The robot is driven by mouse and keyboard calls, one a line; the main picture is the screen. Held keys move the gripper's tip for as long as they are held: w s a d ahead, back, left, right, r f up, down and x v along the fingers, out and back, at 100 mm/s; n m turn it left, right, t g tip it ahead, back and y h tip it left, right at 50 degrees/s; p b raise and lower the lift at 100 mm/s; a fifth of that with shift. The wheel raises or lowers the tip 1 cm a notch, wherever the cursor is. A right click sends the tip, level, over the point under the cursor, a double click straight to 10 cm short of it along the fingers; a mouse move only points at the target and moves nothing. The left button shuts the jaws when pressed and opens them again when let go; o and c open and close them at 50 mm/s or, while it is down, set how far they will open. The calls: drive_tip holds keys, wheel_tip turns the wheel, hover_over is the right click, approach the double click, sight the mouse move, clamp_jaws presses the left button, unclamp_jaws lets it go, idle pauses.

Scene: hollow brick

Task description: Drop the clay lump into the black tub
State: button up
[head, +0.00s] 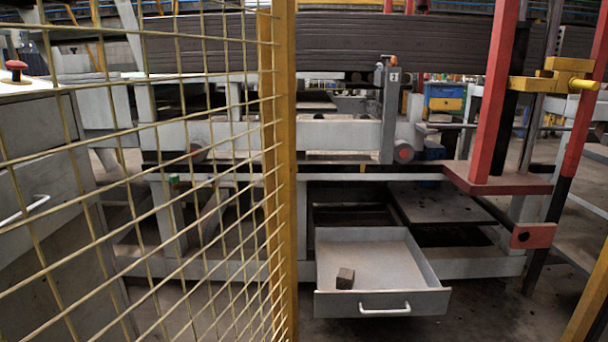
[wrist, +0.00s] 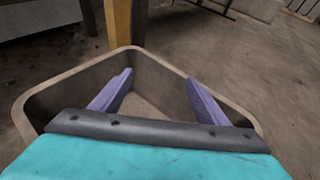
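A small dark brown block, which looks like the clay lump (head: 345,278), lies in the open grey drawer (head: 425,272), near its front left in the head view. In the wrist view my gripper (wrist: 159,78) is open, its two purple fingers apart with nothing seen between them. It is over a dark grey-brown tub (wrist: 62,95), with the fingers seen against the tub's inside. The part of the tub's floor that shows is bare; the rest is hidden by my gripper. Neither the tub nor my gripper shows in the head view.
A yellow post (head: 284,170) with wire mesh (head: 150,200) fills the left of the head view, left of the drawer. A grey machine frame (head: 340,135) stands above and behind the drawer. Red posts (head: 495,90) stand at the right. Bare floor (wrist: 270,75) lies beside the tub.

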drive_tip(key=shift+a, duration=0.1)
drive_tip(key=v, duration=1.3)
drive_tip(key=shift+s+a, duration=0.2)
idle(0.6)
drive_tip(key=shift+r, duration=0.15)
idle(0.5)
